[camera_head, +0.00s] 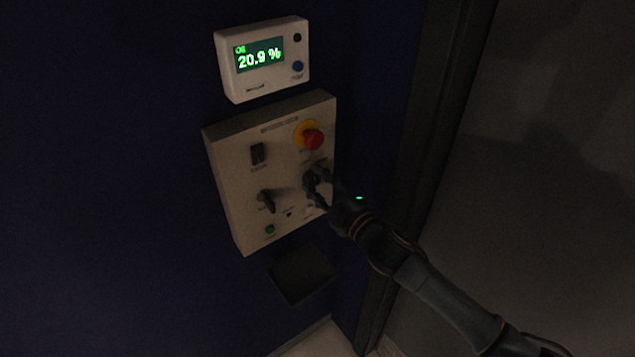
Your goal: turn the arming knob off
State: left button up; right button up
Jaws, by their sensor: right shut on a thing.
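A pale control panel (227,185) is mounted on the dark blue wall. My right arm comes in from the lower right, and my right gripper (315,188) is at the panel's right side, below the red button. It is shut on a dark knob (311,178), which the fingers mostly hide. The knob's pointer direction cannot be made out. A second black knob or handle (266,200) stands on the panel to the left, apart from the gripper. The panel's small labels are too blurred to read. My left gripper is not in view.
A red mushroom button (313,139) on a yellow ring sits just above my right gripper. A dark rocker switch (257,153) and a green lamp (270,230) are on the panel. A gas display (259,57) reading 20.9 % hangs above; a dark tray-like plate (301,276) is below.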

jog(key=o, duration=1.1)
jog(key=shift+o, duration=0.2)
jog(key=v, duration=1.2)
